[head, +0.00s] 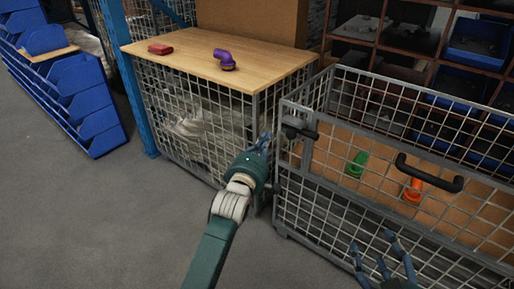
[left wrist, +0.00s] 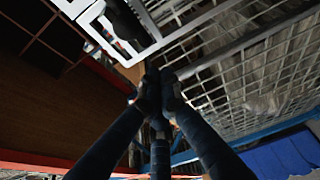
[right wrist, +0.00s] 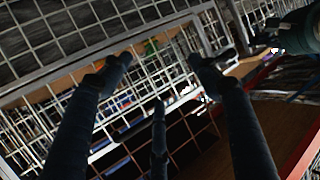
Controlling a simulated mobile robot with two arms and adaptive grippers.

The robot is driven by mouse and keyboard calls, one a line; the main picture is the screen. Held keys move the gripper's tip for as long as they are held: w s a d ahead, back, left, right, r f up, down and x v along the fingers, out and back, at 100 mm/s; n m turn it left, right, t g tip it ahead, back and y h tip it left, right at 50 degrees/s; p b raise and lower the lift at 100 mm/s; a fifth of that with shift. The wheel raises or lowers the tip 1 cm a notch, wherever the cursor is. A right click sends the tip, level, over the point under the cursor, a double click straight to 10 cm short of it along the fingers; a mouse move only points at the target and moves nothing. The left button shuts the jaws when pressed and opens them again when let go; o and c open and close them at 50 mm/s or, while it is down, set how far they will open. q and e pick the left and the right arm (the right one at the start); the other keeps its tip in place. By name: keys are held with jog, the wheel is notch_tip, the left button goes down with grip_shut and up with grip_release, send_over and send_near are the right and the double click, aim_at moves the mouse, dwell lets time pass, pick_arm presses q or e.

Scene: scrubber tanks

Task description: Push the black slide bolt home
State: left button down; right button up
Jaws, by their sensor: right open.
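The black slide bolt (head: 300,132) sits at the top left corner of the grey mesh gate (head: 281,190) in the head view. My left gripper (head: 265,140) is just left of the bolt, beside the gate's corner post, with a small visible gap to the bolt. In the left wrist view its fingertips (left wrist: 155,84) meet with nothing clear between them, close to the pale frame. How far the bolt is seated cannot be told. My right gripper (head: 383,252) is low in front of the gate, and its fingers are spread and empty in the right wrist view (right wrist: 158,75).
A black handle (head: 428,174) sticks out from the gate. Behind the mesh lie a green part (head: 357,164) and an orange part (head: 413,190). A wooden-topped cage (head: 270,72) carries a purple elbow (head: 225,60) and a red block (head: 160,48).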

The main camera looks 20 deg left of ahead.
pick_arm(q)
jog(key=s+p, duration=0.1)
jog(key=s, duration=0.5)
jog(key=shift+a, duration=0.2)
pick_arm(e)
jog(key=s+d+f+g+h, duration=0.1)
jog(key=s+d+f+g, duration=0.1)
jog(key=s+f+g, duration=0.2)
notch_tip(320, 180, down, 4)
jog(key=shift+s+d+r, duration=0.15)
jog(key=shift+s+r, duration=0.05)
jog(key=shift+s, duration=0.6)
pick_arm(q)
jog(key=shift+f, duration=0.15)
